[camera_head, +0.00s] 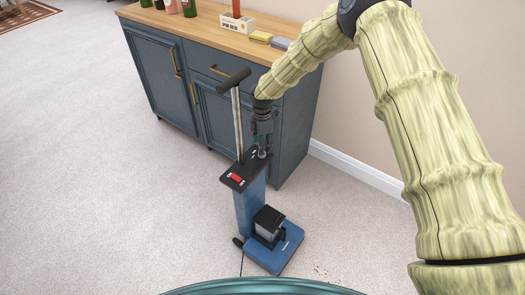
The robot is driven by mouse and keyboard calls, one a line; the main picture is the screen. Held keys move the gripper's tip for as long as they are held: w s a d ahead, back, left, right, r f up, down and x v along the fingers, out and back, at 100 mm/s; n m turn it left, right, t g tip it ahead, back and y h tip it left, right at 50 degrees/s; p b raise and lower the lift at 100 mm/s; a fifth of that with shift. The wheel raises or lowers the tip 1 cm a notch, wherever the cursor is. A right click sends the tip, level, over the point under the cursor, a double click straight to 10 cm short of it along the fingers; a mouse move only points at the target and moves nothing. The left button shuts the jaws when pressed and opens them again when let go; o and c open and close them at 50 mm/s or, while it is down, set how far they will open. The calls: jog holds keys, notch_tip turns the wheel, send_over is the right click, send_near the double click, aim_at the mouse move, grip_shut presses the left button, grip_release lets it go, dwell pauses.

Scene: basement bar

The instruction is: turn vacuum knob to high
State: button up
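An upright blue vacuum (250,212) stands on the carpet, with a dark head, a metal pole and a black handle grip. Its black top panel (228,181) carries a red switch (236,177) and small pale marks. My gripper (262,152) points down at the far right part of this panel, right of the pole. A small greyish part, perhaps the knob, shows at the fingertips. The fingers and dark arm end hide most of it, so I cannot tell its setting, or whether the fingers touch or grip it.
A blue-grey cabinet (187,90) with a wooden top stands close behind the vacuum. Bottles (189,8), a white box (236,22) and sponge-like blocks (261,37) sit on it. Carpet is clear at left. Small crumbs (320,271) lie right of the vacuum.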

jog(key=shift+f, duration=2.2)
jog(key=c, duration=1)
